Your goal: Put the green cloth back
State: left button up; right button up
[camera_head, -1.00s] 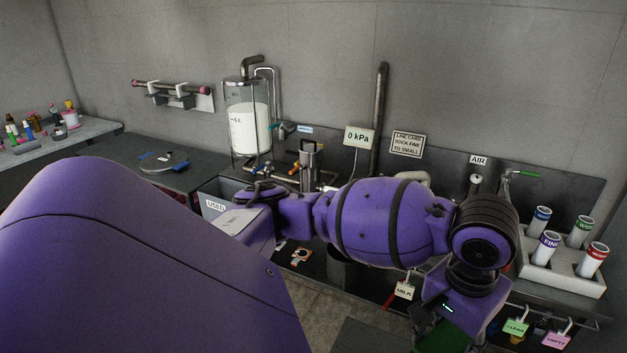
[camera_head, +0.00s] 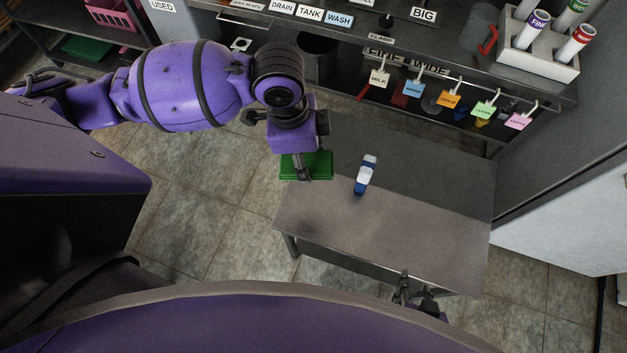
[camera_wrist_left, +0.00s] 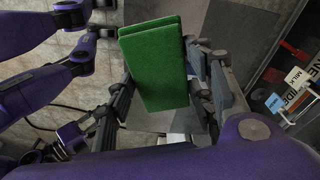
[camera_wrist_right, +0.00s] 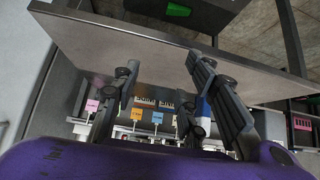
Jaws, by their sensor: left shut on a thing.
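The green cloth (camera_head: 320,166) is a folded flat block at the back left corner of the grey table in the head view. My left gripper (camera_head: 299,172) is shut on it. In the left wrist view the cloth (camera_wrist_left: 158,70) stands between the two fingers (camera_wrist_left: 165,95). Whether it touches the table is unclear. My right gripper (camera_head: 416,298) is at the table's front edge in the head view. In the right wrist view its fingers (camera_wrist_right: 170,90) are apart with nothing between them, close to the table's edge.
The grey table (camera_head: 375,232) holds a blue and white object (camera_head: 366,175); most of its top is clear. Behind it is a counter with coloured hanging tags (camera_head: 449,101) and a white tube rack (camera_head: 535,58). A pink basket (camera_head: 113,14) and a green item (camera_head: 87,46) are on shelves at upper left.

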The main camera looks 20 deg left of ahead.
pick_arm(q)
jog(key=s+d+f+m+g+b, duration=0.1)
jog(key=s+d+f+m, duration=0.1)
jog(key=s+f+m, duration=0.3)
jog(key=s+d+f+m+b, duration=0.1)
jog(key=s+d+f+m, duration=0.1)
jog(key=f+m, duration=0.5)
jog(key=shift+m, duration=0.5)
jog(key=w+a+f, duration=0.1)
jog(key=w+f, duration=0.2)
jog(key=w, duration=0.1)
jog(key=w+a+f, duration=0.1)
jog(key=w+f, duration=0.2)
jog(key=w, duration=0.1)
jog(key=w+a+f, duration=0.1)
jog(key=w+f, duration=0.1)
jog(key=w, duration=0.2)
jog(key=shift+a+f+b, duration=0.3)
jog(key=shift+f+b, duration=0.05)
jog(key=shift+f, duration=0.05)
jog(key=shift+w+a+f, duration=0.15)
jog(key=shift+w+f, duration=0.25)
jog(key=shift+f, duration=0.05)
jog(key=shift+w+f, duration=0.2)
jog(key=shift+f, duration=1.5)
